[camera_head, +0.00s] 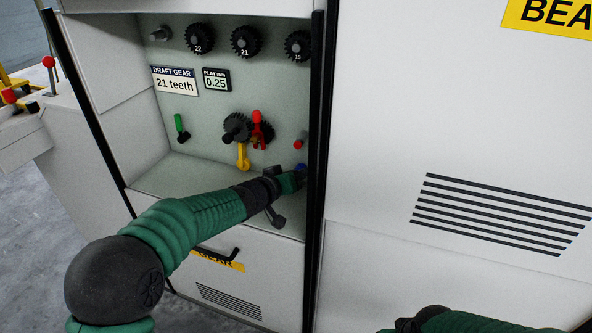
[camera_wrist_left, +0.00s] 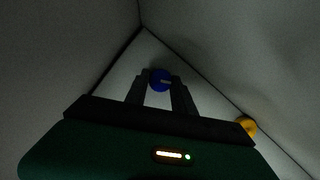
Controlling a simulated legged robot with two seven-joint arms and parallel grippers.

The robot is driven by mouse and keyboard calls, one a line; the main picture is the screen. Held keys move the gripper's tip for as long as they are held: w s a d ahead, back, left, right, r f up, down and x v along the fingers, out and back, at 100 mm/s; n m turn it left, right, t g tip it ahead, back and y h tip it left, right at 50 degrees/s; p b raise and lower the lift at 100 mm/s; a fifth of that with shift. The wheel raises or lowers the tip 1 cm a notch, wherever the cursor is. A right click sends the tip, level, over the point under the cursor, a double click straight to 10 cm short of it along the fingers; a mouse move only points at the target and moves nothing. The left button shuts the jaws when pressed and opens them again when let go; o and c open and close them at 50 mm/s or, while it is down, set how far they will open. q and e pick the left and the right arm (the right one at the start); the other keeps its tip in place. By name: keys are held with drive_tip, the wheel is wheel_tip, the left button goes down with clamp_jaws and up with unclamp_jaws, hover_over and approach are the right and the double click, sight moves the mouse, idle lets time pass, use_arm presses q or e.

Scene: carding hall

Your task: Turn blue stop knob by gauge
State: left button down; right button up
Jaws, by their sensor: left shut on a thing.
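The blue stop knob (camera_wrist_left: 160,80) is a small round knob with a pale mark on its face. In the head view the blue knob (camera_head: 301,167) sits low at the right end of the recessed panel, mostly hidden by my gripper. My left gripper (camera_head: 298,175) reaches into the recess and is shut on it. In the wrist view my left gripper's two dark fingers (camera_wrist_left: 161,84) stand on either side of the knob. The play gauge (camera_head: 216,79) higher on the panel reads 0.25.
Black gears (camera_head: 246,41) hang along the top of the panel beside a "21 teeth" sign (camera_head: 175,81). Red (camera_head: 258,130), yellow (camera_head: 243,157) and green (camera_head: 181,128) levers stand out from it. A black post (camera_head: 318,150) rises just right of my left gripper.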

use_arm(q)
drive_tip(key=shift+f+m+y, duration=0.2)
drive_tip(key=shift+m+y, duration=0.1)
drive_tip(key=shift+m, duration=0.1)
drive_tip(key=shift+s, duration=0.1)
drive_tip(key=c, duration=1.1)
unclamp_jaws()
drive_tip(key=shift+o, duration=0.2)
drive_tip(key=shift+r, duration=0.1)
drive_tip(key=shift+s+a+r, duration=0.15)
drive_tip(key=shift+s+r, duration=0.1)
drive_tip(key=shift+r, duration=0.05)
drive_tip(key=p+v, duration=0.6)
drive_tip(key=v, duration=1)
drive_tip(key=shift+f, duration=0.2)
